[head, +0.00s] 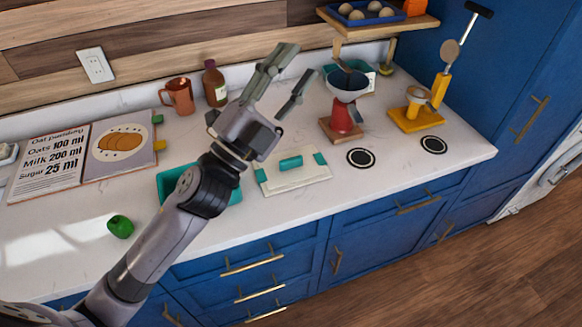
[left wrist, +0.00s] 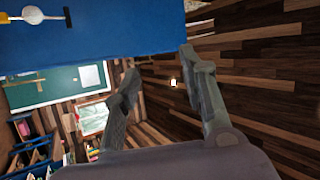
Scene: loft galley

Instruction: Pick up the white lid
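The white lid (head: 306,178) lies flat on the white counter, with a teal handle in its middle and teal clips at its ends. Next to it on the left is a teal container (head: 172,184), partly hidden behind my left arm. My left gripper (head: 291,72) is raised above the counter, its fingers spread and pointing up and away from the lid. It is open and empty. In the left wrist view the two fingers (left wrist: 160,78) stand apart with nothing between them. The lid is not visible in the left wrist view. My right gripper is in no view.
A green pepper (head: 120,227) lies left of my forearm. An open recipe book (head: 84,157), an orange mug (head: 179,96) and a brown bottle (head: 214,84) stand behind. A red scale (head: 341,118) and a yellow stand (head: 416,118) are to the right.

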